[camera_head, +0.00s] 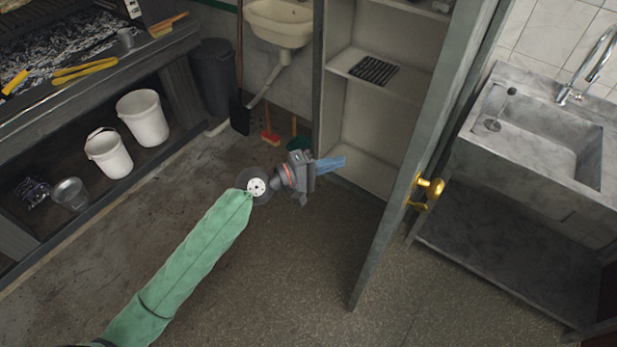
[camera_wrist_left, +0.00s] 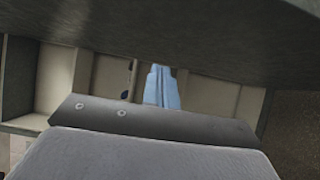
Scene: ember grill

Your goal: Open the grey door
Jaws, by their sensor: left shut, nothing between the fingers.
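The grey door (camera_head: 425,130) stands swung open in the head view, seen nearly edge-on, with its gold handle (camera_head: 431,187) on the right-hand side. The open cabinet (camera_head: 384,130) shows its pale shelves to the left of the door. My left gripper (camera_head: 340,162) is shut and empty, its blue fingers in front of the cabinet opening, left of the door and apart from the handle. The shut fingers also show in the left wrist view (camera_wrist_left: 160,88), with pale shelf compartments behind them. My right gripper is not in view.
A stone sink unit (camera_head: 480,155) stands right of the door. A wall basin (camera_head: 280,22), a dark bin (camera_head: 216,68) and two white buckets (camera_head: 143,118) are to the left. A dark rack (camera_head: 374,70) lies on a cabinet shelf. The floor in front is clear.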

